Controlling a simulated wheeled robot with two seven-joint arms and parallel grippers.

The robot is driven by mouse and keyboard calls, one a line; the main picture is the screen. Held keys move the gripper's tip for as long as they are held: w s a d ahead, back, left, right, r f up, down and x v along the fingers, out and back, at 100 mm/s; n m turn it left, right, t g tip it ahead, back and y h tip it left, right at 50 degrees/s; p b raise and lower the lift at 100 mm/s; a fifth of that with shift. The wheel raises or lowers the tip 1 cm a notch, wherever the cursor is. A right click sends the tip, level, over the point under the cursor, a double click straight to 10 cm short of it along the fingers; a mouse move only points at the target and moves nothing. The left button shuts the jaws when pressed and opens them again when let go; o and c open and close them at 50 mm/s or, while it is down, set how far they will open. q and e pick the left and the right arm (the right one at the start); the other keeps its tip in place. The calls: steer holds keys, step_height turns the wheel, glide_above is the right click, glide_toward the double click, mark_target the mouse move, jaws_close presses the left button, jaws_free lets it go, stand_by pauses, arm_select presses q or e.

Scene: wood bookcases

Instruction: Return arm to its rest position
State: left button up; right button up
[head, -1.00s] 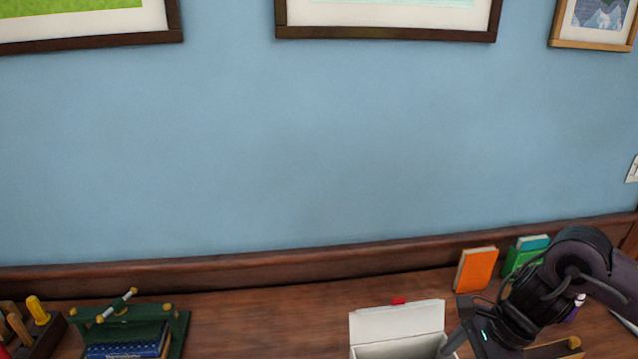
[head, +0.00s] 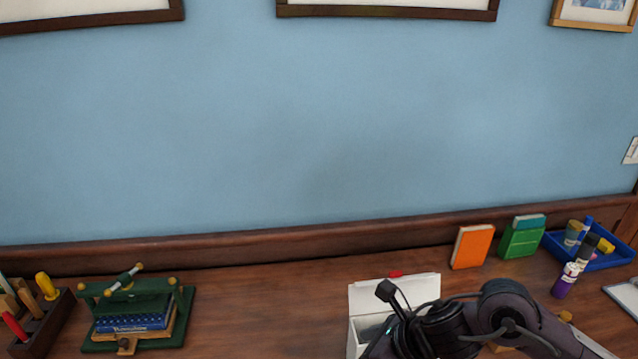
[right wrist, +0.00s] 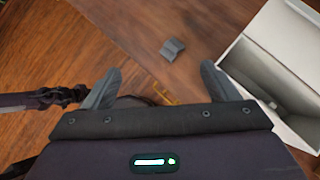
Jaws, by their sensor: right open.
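My right arm comes in from the lower right in the head view and lies low over the desk, in front of the white box (head: 395,292). In the right wrist view my right gripper (right wrist: 160,88) is open, its two dark fingers spread wide with nothing between them. The open white box (right wrist: 280,62) shows to the right of it, close to the right finger. A small grey piece (right wrist: 172,49) shows beyond the fingers. My left gripper is not in the head view.
A green book press (head: 138,312) and a tool rack (head: 40,318) stand at the left. An orange book (head: 472,247), a green book (head: 521,240) and a blue tray (head: 603,258) stand at the back right. A purple bottle (head: 566,281) stands by the tray. The desk's left middle is clear.

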steer(key=a+r+m+t, duration=0.35)
steer(key=a+m, duration=0.25)
steer(key=m, duration=0.7)
steer(key=s+d+f+m+g+h, duration=0.1)
steer(key=s+d+f+m+h, duration=0.2)
steer(key=d+m, duration=0.5)
steer(key=s+d+f+m+g+h, duration=0.2)
steer(key=s+d+f+m, duration=0.3)
steer(key=m, duration=0.8)
steer(key=s+d+f+m+g+h, duration=0.15)
steer(key=s+d+m, duration=0.35)
steer(key=m, duration=0.5)
step_height(320, 180, down, 32)
steer(key=b, duration=0.4)
steer(key=s+d+f+g+b, duration=0.1)
steer(key=s+d+f+b, duration=0.1)
steer(key=s+f, duration=0.8)
steer(key=s+d+f+g+b, duration=0.1)
steer(key=s+d+f+b, duration=0.1)
steer(key=s+f, duration=0.9)
step_height(320, 180, down, 4)
steer(key=shift+s+r+h, duration=0.15)
steer(key=shift+s+h, duration=0.05)
steer(key=shift+h, duration=0.25)
